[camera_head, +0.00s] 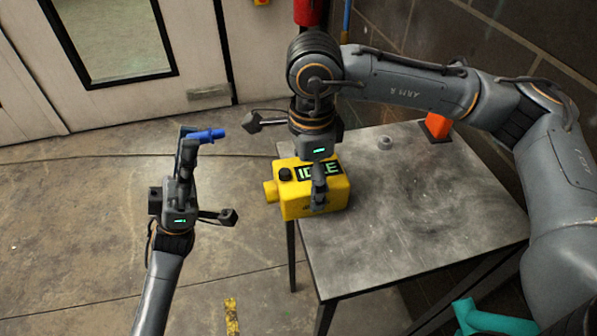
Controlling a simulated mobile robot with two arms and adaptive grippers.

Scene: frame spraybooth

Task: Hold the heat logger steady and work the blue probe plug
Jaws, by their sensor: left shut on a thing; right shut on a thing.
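The heat logger (335,192) is a yellow box on the left edge of the grey table, with a dark knob and a label reading "IDLE" on top. A yellow stub sticks out from its left side. My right gripper (319,203) reaches down over it from above and is shut on it, covering part of its front. The blue probe plug (207,135) is in my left gripper (190,138), which is shut on it. The plug is up and to the left of the logger, clear of it, and lies roughly sideways, pointing right.
The grey table (420,225) has free room right of the logger. A teal object (485,318) is at the lower right. A door (110,40) is behind, and open floor lies left.

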